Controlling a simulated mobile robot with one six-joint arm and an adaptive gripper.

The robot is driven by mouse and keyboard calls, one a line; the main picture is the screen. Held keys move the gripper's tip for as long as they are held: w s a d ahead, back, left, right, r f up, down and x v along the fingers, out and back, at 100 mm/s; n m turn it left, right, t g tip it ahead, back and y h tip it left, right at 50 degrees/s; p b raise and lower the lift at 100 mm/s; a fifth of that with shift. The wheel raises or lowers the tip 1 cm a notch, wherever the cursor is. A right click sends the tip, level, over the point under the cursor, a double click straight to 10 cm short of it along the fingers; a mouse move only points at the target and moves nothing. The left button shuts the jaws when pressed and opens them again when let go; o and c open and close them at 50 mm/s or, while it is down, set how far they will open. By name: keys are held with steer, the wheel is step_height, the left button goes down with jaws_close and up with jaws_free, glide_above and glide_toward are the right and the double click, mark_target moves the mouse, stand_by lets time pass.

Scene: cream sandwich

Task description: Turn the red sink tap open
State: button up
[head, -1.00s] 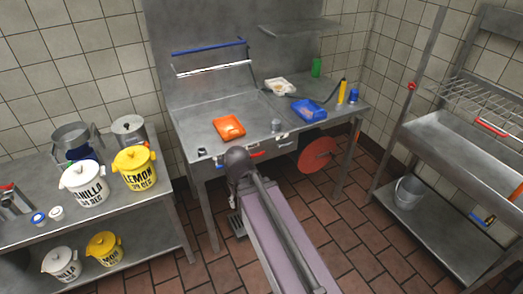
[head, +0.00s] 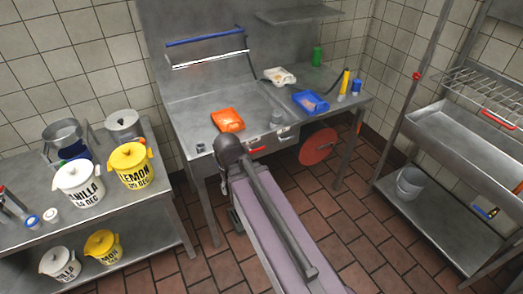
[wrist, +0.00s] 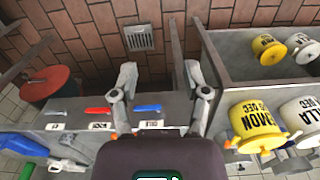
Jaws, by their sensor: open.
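A small red piece (head: 3,189), possibly the red sink tap, shows beside metal pipes at the left edge of the head view, mostly cut off. A red handle (head: 257,149) sits on the front of the steel worktop. I cannot tell which red part is the tap.
The left counter (head: 160,205) holds a vanilla pot (head: 79,183), a lemon pot (head: 133,165) and metal pans. An orange tray (head: 228,120) and a blue tray (head: 310,101) lie on the worktop. A red disc (head: 318,146) stands below it. The brown floor (head: 345,215) at right is clear.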

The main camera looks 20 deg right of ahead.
steer(key=m+t+b, duration=1.8)
steer(key=b, duration=1.6)
glide_toward(262, 149)
steer(key=s, duration=0.4)
steer(key=shift+d+r+y, duration=0.1)
steer(key=shift+d+y, duration=0.2)
steer(key=shift+d, duration=0.05)
steer(key=w, duration=1.3)
steer(key=shift+w+a, duration=0.3)
steer(key=shift+w, duration=0.05)
